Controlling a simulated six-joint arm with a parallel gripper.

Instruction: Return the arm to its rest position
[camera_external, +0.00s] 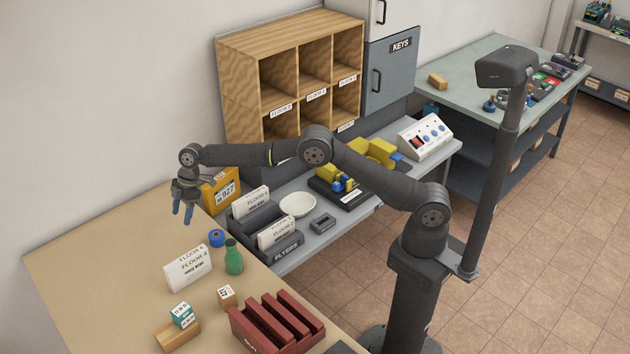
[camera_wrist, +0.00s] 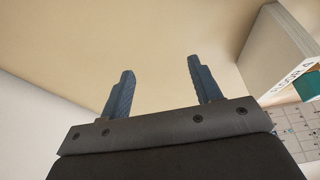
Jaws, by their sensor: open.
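My arm reaches left from its column across the grey bench. My gripper (camera_external: 183,212) points down above the far part of the beige table (camera_external: 95,255), at the left of the external view. In the wrist view my gripper (camera_wrist: 158,88) shows two blue fingers standing well apart with nothing between them. Beige table surface lies beyond the fingertips. A white FLOOR 4 box (camera_external: 188,268) stands on the table nearer the camera than my gripper. A white box with lettering (camera_wrist: 280,55) shows at the right of the wrist view.
A blue roll (camera_external: 217,238), green bottle (camera_external: 234,257), small boxes and a red rack (camera_external: 277,325) crowd the table's right side. An orange parcel (camera_external: 220,188) is close right of my gripper. Wooden pigeonholes (camera_external: 240,95) stand behind. The table's left part is clear.

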